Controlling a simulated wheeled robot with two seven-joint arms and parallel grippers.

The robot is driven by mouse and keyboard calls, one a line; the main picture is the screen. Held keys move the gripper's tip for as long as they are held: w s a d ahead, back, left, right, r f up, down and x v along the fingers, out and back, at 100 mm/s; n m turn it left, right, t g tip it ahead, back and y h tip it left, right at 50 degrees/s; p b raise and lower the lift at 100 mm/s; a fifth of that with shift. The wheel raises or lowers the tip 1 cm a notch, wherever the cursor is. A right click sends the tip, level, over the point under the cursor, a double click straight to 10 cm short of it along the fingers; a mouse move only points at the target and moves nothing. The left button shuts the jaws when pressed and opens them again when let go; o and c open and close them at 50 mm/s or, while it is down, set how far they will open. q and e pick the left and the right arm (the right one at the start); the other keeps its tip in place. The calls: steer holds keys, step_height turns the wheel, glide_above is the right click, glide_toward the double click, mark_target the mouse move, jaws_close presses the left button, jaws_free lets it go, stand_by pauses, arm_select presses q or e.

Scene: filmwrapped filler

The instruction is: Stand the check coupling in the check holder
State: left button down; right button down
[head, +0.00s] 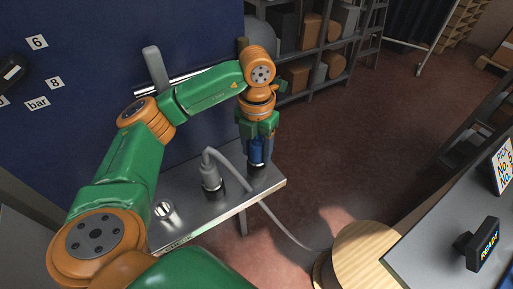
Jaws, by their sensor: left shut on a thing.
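My left gripper (258,150) points down over the right end of a steel shelf (190,228). It is shut on a blue cylindrical piece (257,151), probably the check coupling, which looks upright. A dark round base (257,169) shows under the blue piece; I cannot tell whether the piece sits in it or just above it. A shiny open metal cup (163,210), probably the check holder, stands near the shelf's left end above small lettering on the front edge. It looks empty. My right gripper is out of view.
A grey hose fitting (211,177) stands in a dark seat between the cup and my gripper; its hose (277,223) hangs over the shelf's front. A blue wall (80,85) rises behind. A round wooden top (362,253) and a READY display (484,244) are at right.

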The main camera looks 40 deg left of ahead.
mark_target(256, 139)
arm_select(q)
steer(key=shift+s+f, duration=0.1)
steer(key=shift+f, duration=0.15)
stand_by(0.6)
steer(key=shift+c, duration=0.7)
jaws_free()
steer(key=shift+b, duration=0.3)
step_height(256, 139, up, 7)
steer(key=shift+f+p, duration=0.2)
steer(key=shift+p, duration=0.3)
steer(key=shift+r, duration=0.3)
